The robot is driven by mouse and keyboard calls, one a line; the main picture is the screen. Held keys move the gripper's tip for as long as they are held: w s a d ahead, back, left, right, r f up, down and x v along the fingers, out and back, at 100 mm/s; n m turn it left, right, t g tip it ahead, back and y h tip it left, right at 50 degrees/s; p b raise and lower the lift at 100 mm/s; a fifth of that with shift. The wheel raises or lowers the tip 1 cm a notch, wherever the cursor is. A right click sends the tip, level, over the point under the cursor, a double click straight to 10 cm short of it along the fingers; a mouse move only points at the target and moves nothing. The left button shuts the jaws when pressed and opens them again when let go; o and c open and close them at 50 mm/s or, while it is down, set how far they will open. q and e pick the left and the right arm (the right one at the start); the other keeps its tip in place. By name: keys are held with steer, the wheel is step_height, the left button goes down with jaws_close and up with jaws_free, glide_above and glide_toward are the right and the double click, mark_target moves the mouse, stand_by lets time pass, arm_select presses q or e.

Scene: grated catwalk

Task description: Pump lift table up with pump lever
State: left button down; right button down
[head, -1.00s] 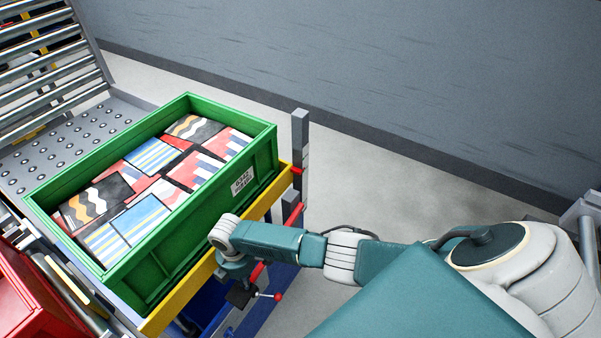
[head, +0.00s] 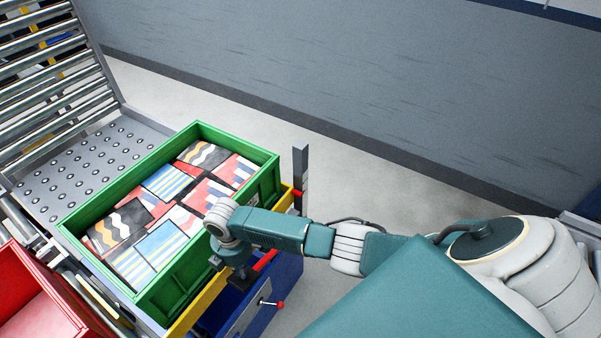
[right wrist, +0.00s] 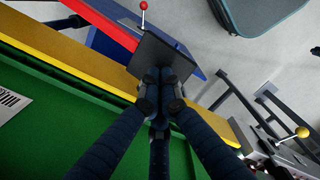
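The lift table (head: 187,313) has a yellow rim and a blue body and carries a green crate (head: 268,172). My right gripper (head: 240,277) is at the table's near right side, beside the yellow rim. In the right wrist view its dark fingers (right wrist: 164,78) are closed together on the flat dark end of the pump lever (right wrist: 165,50); the grip itself is partly hidden. A red bar shows beside it in the head view. My left gripper is not in view.
The crate holds several patterned boxes (head: 160,245). A small lever with a red ball (head: 281,305) sits on the blue body. A grey post (head: 300,175) stands at the crate's corner. A red bin (head: 30,300) is at left, roller racks behind. Floor is clear toward the wall.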

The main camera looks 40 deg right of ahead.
steer(key=shift+r, duration=0.15)
steer(key=shift+r, duration=2.5)
